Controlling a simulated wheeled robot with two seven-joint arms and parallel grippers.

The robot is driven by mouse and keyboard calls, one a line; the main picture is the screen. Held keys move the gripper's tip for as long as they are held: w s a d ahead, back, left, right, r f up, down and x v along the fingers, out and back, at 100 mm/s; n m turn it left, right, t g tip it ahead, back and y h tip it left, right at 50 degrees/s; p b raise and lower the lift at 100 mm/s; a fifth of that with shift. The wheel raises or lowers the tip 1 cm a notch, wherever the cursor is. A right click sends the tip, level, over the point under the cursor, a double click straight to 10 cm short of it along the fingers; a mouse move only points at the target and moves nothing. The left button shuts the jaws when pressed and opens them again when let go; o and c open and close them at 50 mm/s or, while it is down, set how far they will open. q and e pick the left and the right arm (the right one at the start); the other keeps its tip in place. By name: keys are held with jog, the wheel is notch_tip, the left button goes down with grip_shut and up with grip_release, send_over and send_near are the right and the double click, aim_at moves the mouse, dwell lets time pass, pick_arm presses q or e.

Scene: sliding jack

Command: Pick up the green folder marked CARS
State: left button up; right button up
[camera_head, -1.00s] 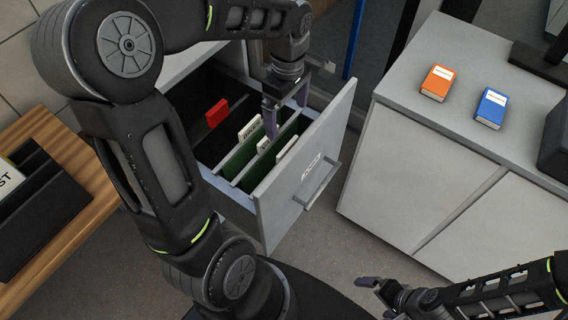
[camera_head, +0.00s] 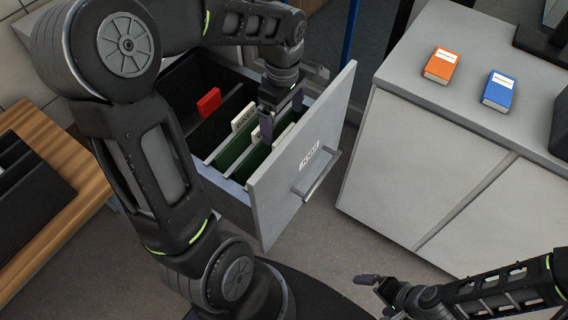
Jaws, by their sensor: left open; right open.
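Several green folders (camera_head: 233,150) stand upright in the open drawer, with white label tabs on top. One tab (camera_head: 243,117) stands clear behind my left gripper; its lettering is too small to read surely. Another tab is mostly hidden by the gripper's finger, and a third lies towards the drawer front, so I cannot tell which folder is marked CARS. My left gripper (camera_head: 282,112) is open and points down over the front folders, its fingers at their top edges. I cannot tell whether it touches one. My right gripper (camera_head: 374,286) is open and empty at the lower right, away from the drawer.
The drawer front (camera_head: 300,165) has a handle and a label and rises beside my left gripper. An orange book (camera_head: 440,67) and a blue book (camera_head: 498,92) lie on the grey cabinet at right. A wooden surface (camera_head: 85,185) is at left.

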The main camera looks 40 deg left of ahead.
aim_at(284, 133)
pick_arm(q)
jog(key=shift+f, duration=0.6)
jog(key=shift+d+f+p, duration=0.2)
jog(key=shift+f+p, duration=0.1)
jog(key=shift+f, duration=2.3)
jog(key=shift+c, duration=0.2)
jog(key=c, duration=2)
